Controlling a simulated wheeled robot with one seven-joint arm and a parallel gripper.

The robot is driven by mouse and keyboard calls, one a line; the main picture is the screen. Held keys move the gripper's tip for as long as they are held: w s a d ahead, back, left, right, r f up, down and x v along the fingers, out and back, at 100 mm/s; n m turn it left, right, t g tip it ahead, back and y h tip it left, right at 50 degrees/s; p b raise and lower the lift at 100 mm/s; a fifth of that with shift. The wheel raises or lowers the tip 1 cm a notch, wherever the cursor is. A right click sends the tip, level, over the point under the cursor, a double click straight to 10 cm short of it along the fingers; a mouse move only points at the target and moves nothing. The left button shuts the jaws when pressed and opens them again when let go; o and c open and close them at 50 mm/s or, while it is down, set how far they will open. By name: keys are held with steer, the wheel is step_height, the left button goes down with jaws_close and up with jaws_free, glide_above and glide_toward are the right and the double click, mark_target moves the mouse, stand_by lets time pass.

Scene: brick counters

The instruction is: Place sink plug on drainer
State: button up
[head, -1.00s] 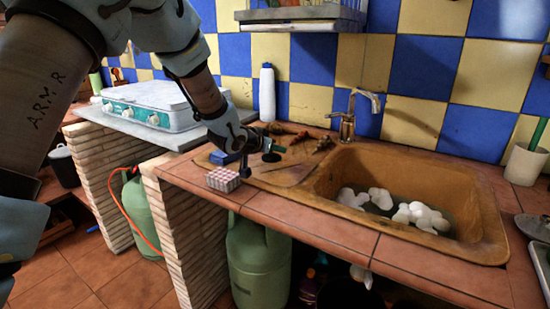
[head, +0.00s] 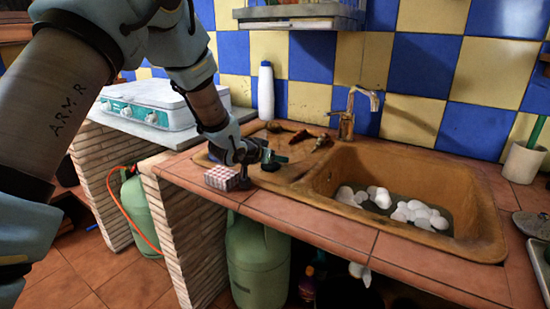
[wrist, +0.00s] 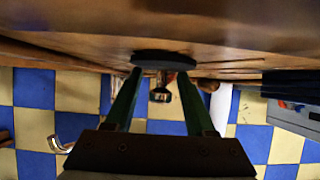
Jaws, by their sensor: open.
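The sink plug, a flat black disc (wrist: 163,58), shows in the wrist view against the brown surface, between and just beyond my fingertips. In the head view it is a small dark shape (head: 271,166) beside my gripper, on the brown drainer (head: 297,168) left of the sink basin. My gripper (head: 272,157) is low over the drainer's left front part. Its two green fingers are apart in the wrist view (wrist: 158,78), with no object clearly held between them. I cannot tell whether a fingertip touches the plug.
A pink-and-white checked box (head: 227,179) stands close to my gripper at the counter's front edge. The basin (head: 335,185) holds white objects. A tap (head: 347,120) and white bottle (head: 266,92) stand behind. Small brown items lie at the drainer's back.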

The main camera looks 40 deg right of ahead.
steer(key=shift+r, duration=0.1)
steer(key=shift+a+r, duration=0.15)
steer(key=shift+a, duration=0.05)
steer(key=b+v, duration=0.1)
steer(key=v, duration=1)
steer(key=shift+s+a, duration=0.1)
steer(key=shift+a, duration=0.2)
